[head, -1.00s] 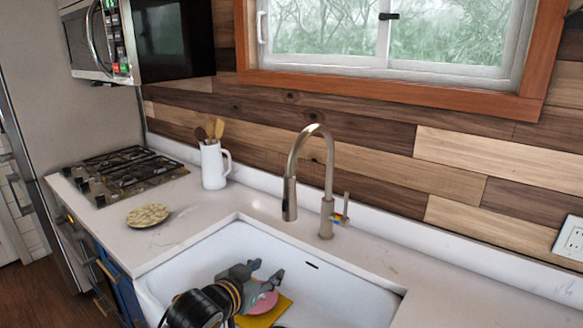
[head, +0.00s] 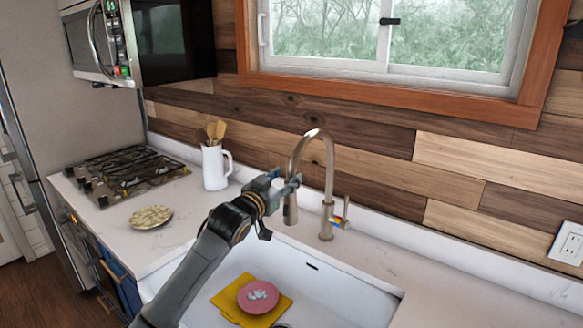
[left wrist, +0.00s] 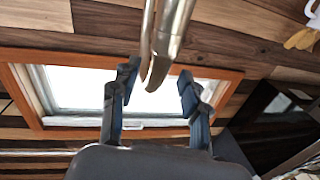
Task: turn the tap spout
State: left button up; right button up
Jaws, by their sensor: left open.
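The tap spout (head: 331,165) is a brushed-metal gooseneck rising behind the sink, with its spray head (head: 290,212) hanging down over the basin. A side handle (head: 345,210) is on the tap's right. My left gripper (head: 286,184) is raised beside the hanging end of the spout, its fingers partly overlapping it in the head view. In the left wrist view, the open fingers (left wrist: 158,76) stand apart, with the spout's metal end (left wrist: 164,50) showing between them. I see no clear contact. My right gripper is not in view.
The white sink (head: 345,290) holds a pink plate (head: 246,301) on a yellow cloth (head: 229,310). A white jug (head: 212,168) with wooden utensils stands left of the tap. A round patterned mat (head: 150,217) and a gas hob (head: 120,175) are further left. Counter right of the tap is clear.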

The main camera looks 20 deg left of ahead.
aim_at(289, 175)
pick_arm(q)
jog(key=shift+w+d+p, duration=0.2)
jog(key=shift+w, duration=0.75)
jog(key=shift+w+d+p, duration=0.15)
jog(key=shift+w+p, duration=0.05)
jog(key=shift+w, duration=0.7)
grip_shut()
